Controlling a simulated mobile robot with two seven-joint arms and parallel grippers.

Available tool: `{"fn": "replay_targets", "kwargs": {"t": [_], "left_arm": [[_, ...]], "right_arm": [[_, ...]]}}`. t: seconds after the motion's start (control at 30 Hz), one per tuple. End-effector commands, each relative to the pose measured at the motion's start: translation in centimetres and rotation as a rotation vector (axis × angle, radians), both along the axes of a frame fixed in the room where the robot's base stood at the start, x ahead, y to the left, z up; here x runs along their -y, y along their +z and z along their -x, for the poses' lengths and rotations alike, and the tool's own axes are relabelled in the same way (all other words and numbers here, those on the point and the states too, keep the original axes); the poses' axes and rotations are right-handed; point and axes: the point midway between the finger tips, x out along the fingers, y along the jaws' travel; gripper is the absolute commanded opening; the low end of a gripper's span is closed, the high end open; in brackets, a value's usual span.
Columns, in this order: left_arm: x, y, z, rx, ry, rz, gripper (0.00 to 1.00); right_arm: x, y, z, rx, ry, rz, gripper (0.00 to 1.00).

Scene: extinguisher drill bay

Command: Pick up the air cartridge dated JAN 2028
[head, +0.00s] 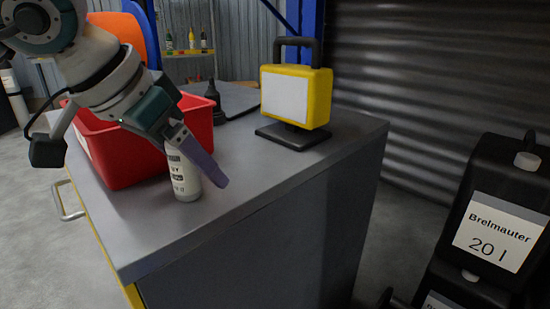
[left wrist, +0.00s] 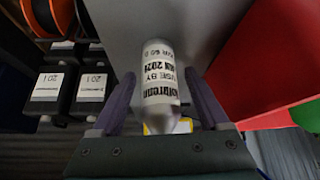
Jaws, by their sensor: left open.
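A white cartridge (head: 184,180) stands upright on the grey cabinet top, beside the red bin. In the left wrist view the cartridge (left wrist: 158,78) shows a label with "USE BY" and a date line that looks like JAN 2028. My left gripper (head: 208,166) is open, with its purple fingers reaching down at the cartridge. In the left wrist view the fingers of my left gripper (left wrist: 160,82) stand on either side of it, with a gap visible at the sides. In the head view one finger hides part of the cartridge's upper right. My right gripper is not in view.
The red bin (head: 125,160) stands close to the left of the cartridge. A yellow work lamp (head: 297,97) stands at the cabinet's back right. Black canisters (head: 497,220) are stacked on the right. The cabinet top (head: 255,185) is clear to the cartridge's right.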

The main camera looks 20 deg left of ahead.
Motion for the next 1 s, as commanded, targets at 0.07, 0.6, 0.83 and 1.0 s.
{"fn": "replay_targets", "kwargs": {"t": [0.07,0.6,0.83,1.0], "left_arm": [[0.07,-0.35,-0.20,0.000,0.000,0.000,0.78],[0.06,-0.30,-0.19,0.000,0.000,0.000,0.40],[0.06,-0.30,-0.19,0.000,0.000,0.000,0.14],[0.06,-0.30,-0.19,0.000,0.000,0.000,0.00]], "right_arm": [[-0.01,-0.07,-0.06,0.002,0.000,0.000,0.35],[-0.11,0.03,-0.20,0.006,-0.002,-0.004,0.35],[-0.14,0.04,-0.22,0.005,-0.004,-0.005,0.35],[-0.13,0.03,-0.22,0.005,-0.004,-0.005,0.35]]}}
